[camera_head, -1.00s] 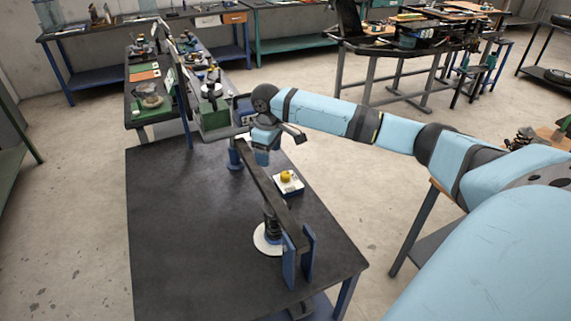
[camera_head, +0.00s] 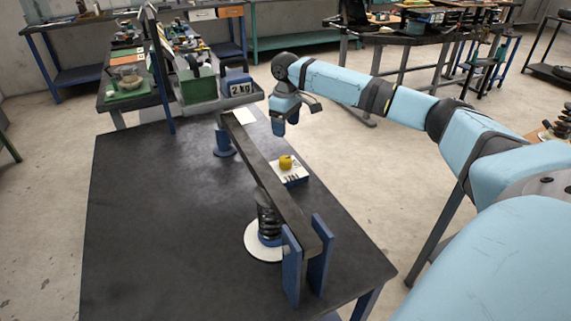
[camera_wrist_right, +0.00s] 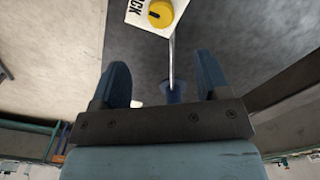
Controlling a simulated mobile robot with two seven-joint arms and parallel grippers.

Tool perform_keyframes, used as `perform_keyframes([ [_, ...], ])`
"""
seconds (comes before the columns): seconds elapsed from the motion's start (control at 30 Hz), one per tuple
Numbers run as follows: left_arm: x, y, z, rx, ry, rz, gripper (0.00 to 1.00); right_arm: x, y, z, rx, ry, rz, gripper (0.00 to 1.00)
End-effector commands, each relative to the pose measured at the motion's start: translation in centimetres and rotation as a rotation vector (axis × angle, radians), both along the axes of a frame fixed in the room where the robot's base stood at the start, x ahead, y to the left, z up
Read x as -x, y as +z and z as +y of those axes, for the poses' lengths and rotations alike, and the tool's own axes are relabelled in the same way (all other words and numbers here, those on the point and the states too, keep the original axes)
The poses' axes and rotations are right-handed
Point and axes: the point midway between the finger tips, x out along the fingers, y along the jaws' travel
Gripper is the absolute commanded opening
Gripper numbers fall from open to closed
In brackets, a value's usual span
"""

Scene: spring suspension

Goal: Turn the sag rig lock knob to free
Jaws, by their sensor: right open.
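The yellow lock knob (camera_head: 286,162) sits on a small white-topped box (camera_head: 293,176) with dark lettering, on the dark table beside the long bar of the sag rig (camera_head: 262,166). In the right wrist view the knob (camera_wrist_right: 160,13) is at the top edge, with a dark line across it and part of the word "LOCK" beside it. My right gripper (camera_head: 279,132) is above the table's far right edge, beyond the knob and apart from it. In the wrist view its two blue fingers (camera_wrist_right: 163,85) stand apart with nothing between them. My left gripper is not in view.
A dark coil spring (camera_head: 267,215) stands on a white disc under the bar. Blue uprights (camera_head: 305,265) flank the bar's near end. A blue 2 kg weight (camera_head: 238,85) sits on a grey tray beyond the table. The table's left side (camera_head: 150,220) is bare.

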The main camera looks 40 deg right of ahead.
Motion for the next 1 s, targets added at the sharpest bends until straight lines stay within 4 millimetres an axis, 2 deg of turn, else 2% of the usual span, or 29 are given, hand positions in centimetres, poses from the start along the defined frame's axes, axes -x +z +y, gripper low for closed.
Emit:
perform_keyframes([
  [0.4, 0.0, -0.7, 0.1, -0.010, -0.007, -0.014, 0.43, 0.0, -8.4, 0.1, 0.001, 0.001, 0.002, 0.69],
  [0.6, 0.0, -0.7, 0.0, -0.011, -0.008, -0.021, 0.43, 0.1, -11.6, 0.0, 0.001, 0.001, 0.002, 0.69],
  [0.8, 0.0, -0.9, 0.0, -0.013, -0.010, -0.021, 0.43, 0.0, -12.9, 0.0, 0.001, 0.000, 0.001, 0.69],
  [1.0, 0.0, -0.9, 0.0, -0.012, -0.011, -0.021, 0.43, 0.1, -13.0, 0.0, 0.001, 0.001, 0.000, 0.69],
])
